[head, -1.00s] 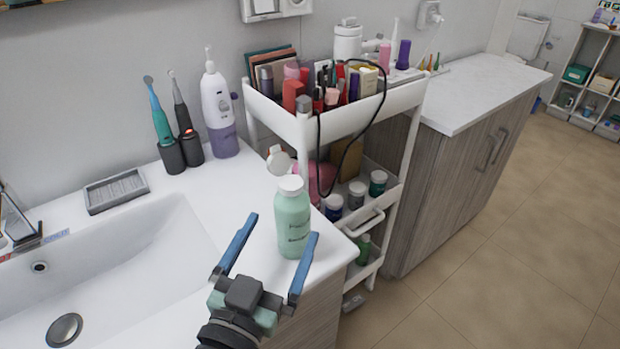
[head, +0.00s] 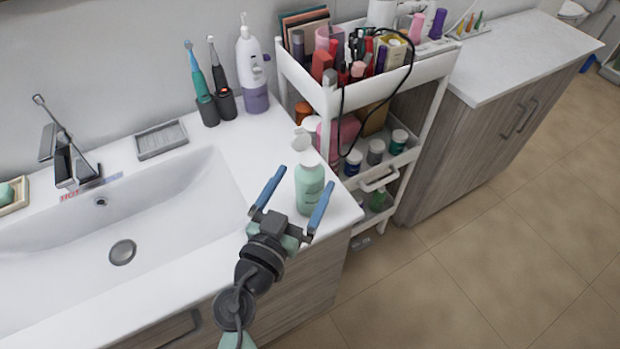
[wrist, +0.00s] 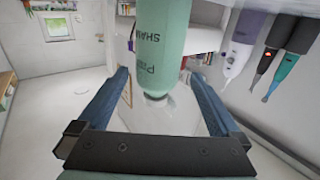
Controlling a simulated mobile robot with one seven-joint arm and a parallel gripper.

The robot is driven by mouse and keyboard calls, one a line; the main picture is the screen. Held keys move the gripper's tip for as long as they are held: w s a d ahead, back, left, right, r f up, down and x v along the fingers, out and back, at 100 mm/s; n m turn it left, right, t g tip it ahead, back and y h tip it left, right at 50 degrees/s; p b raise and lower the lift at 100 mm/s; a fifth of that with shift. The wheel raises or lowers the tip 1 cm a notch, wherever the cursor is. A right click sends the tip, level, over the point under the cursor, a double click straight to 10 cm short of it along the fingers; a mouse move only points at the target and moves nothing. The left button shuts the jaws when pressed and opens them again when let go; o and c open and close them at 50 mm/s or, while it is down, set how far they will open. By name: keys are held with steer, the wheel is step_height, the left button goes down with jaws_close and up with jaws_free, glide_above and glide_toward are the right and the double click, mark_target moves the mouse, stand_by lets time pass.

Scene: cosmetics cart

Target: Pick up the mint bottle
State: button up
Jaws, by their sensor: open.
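The mint bottle (head: 309,190) has a white cap and dark lettering. It stands upright on the white sink counter near its right corner, in front of the cart. My gripper (head: 296,194) is open, with its two blue fingers pointing at the bottle; the right finger overlaps the bottle's lower edge in the head view. In the wrist view the bottle (wrist: 161,45) appears upside down, centred between the spread fingers (wrist: 160,90) and toward their far ends. The fingers do not visibly grip it.
A white cart (head: 340,98) with cosmetics and a looping black cable stands behind the bottle. A white and purple dispenser (head: 252,75) and two electric toothbrushes (head: 207,100) stand at the back of the counter. The sink basin (head: 170,215) lies left.

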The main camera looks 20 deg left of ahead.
mark_target(315, 162)
steer(key=w, duration=0.1)
steer(key=w+p, duration=0.1)
steer(key=w, duration=0.1)
steer(key=w+p, duration=0.1)
steer(key=shift+w+d+r, duration=0.15)
steer(key=shift+w+r, duration=0.1)
steer(key=shift+w+f, duration=0.1)
steer(key=shift+w, duration=0.45)
steer(key=shift+c, duration=0.3)
steer(key=c, duration=1.4)
